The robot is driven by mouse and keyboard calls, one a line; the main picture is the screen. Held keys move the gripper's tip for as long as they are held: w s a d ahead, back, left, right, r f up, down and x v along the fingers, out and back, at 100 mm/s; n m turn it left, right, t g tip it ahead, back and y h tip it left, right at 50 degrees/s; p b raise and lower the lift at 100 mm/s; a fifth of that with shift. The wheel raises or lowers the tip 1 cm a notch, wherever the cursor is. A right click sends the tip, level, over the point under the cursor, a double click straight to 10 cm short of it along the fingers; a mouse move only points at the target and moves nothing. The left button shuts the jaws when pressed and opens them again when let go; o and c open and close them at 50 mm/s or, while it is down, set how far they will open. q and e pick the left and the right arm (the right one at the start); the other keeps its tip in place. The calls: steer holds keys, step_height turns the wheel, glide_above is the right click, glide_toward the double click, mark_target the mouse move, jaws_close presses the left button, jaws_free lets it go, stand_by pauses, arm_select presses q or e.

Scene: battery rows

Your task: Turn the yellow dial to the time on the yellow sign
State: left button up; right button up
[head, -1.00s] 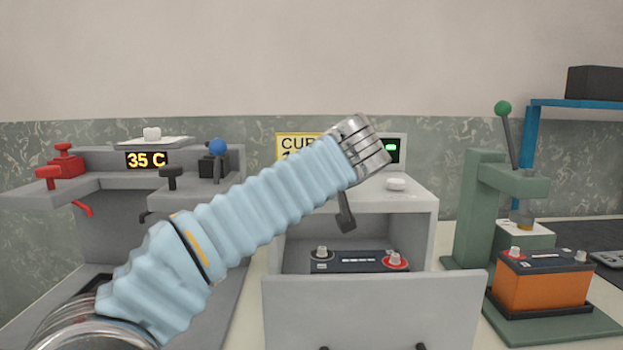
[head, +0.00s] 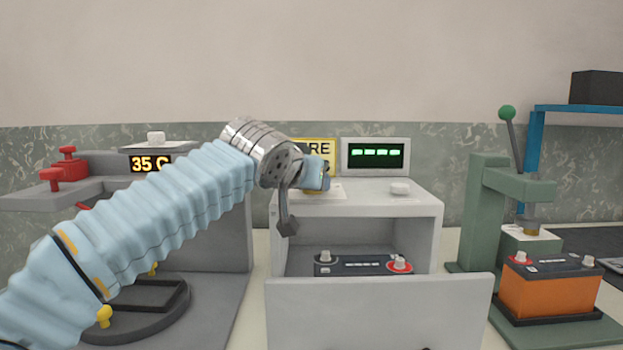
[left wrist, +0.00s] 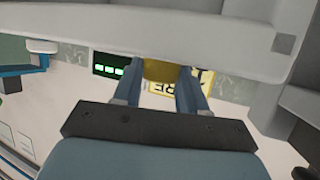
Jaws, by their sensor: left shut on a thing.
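My left gripper (head: 316,174) is over the left top of the grey oven-like box (head: 432,210). Its fingers also show in the left wrist view (left wrist: 160,88), shut on the yellow dial (left wrist: 159,70). In the head view the gripper and wrist hide the dial, so its setting cannot be read. The yellow sign (head: 325,146) stands behind the gripper; only the letters "RE" show, and its time is hidden. Part of it also shows in the left wrist view (left wrist: 205,82). A display (head: 376,154) on the box shows green dashes. My right gripper is not in view.
A dark battery (head: 350,265) stands inside behind the lowered door (head: 380,312). A green press (head: 480,205) and an orange battery (head: 545,292) are at right. A 35 C display (head: 151,164) is at left.

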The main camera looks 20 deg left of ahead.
arm_select(q)
steer(key=shift+m+h, duration=0.3)
steer(key=o, duration=1.1)
steer(key=shift+c, duration=0.2)
steer(key=v, duration=1.4)
steer(key=shift+b, duration=0.3)
steer(key=shift+a, duration=0.1)
